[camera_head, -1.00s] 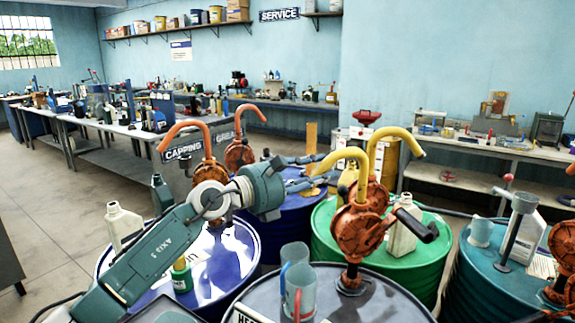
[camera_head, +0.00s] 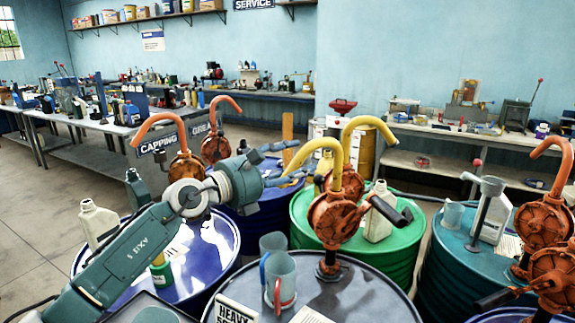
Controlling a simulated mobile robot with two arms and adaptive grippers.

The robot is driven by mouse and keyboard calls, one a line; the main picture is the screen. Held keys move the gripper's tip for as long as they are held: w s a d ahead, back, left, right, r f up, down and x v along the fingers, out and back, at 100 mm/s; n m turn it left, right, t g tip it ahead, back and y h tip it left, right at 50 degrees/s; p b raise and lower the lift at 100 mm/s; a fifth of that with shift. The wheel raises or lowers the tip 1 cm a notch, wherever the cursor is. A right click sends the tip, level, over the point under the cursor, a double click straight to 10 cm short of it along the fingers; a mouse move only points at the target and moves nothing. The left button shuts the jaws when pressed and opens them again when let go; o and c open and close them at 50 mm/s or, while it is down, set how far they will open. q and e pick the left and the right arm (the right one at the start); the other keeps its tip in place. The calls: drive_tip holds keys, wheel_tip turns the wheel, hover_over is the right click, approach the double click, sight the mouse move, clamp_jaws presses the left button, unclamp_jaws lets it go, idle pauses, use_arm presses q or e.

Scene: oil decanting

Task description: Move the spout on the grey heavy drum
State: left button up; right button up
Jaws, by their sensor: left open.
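The grey heavy drum (camera_head: 375,298) stands at the front centre, with a partly cut-off sign (camera_head: 236,312) reading "HEAVY". An orange pump (camera_head: 333,218) stands upright on it. My left gripper (camera_head: 300,164) reaches in from the left and is open. Its dark fingers point right, close to the spout's outlet end in the picture; whether they touch it I cannot tell. My right gripper is not in view.
A green drum (camera_head: 392,248), blue drums (camera_head: 207,245) and a teal drum (camera_head: 450,262) crowd around. Clear measuring jugs (camera_head: 281,276) stand on the grey drum's left side. Orange pumps (camera_head: 545,225) stand at right.

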use_arm(q)
drive_tip(key=v, duration=1.2)
drive_tip(key=shift+w, duration=0.1)
